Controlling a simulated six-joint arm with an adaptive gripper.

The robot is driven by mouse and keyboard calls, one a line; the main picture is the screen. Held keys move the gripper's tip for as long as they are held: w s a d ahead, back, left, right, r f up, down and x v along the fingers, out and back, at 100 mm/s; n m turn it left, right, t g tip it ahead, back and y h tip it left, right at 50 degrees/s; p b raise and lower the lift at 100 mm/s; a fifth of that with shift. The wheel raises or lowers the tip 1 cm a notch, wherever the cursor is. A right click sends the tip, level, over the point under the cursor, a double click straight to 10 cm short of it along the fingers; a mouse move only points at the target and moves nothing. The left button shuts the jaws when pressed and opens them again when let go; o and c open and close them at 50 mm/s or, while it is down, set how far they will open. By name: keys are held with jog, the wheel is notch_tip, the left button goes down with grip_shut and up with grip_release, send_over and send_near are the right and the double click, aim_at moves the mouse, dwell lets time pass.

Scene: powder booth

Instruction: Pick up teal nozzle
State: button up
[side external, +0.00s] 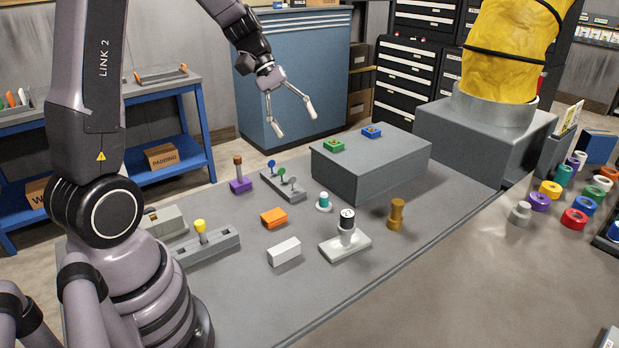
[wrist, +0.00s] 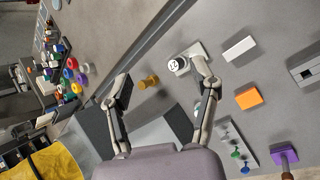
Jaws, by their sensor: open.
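My gripper (side external: 296,125) is open and empty, high above the table and beyond the nozzle. In the wrist view my gripper (wrist: 160,73) has its two fingers spread wide with nothing between the tips.
The grey raised block (side external: 370,165) stands behind.

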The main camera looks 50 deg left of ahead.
aim_at(323, 198)
jog(key=w+a+f+n+t, duration=0.2)
jog(key=a+f+n, duration=0.3)
jog(key=f, duration=0.3)
jog(key=w+a+f+n+t+h, duration=0.1)
jog(key=w+a+f+n+t, duration=0.2)
jog(key=a+f+n, duration=0.2)
jog(key=w+a+f+n+t, duration=0.2)
jog(key=a+f+n, duration=0.4)
jog(key=a+f, duration=0.3)
jog(key=shift+w+a+f+t+h, duration=0.15)
jog(key=shift+f+t, duration=0.1)
jog(key=shift+f, duration=0.8)
jog(key=shift+w+f+t+h, duration=0.15)
jog(key=shift+f+t, duration=0.1)
jog(key=shift+f, duration=0.75)
jog(key=shift+n, duration=0.4)
jog(key=x, duration=0.7)
jog(key=shift+a+f, duration=0.1)
jog(key=shift+f, duration=0.35)
jog(key=shift+x, duration=3.2)
jog(key=shift+w, duration=0.1)
jog(key=shift+c, duration=0.4)
jog(key=shift+a, duration=0.1)
grip_shut()
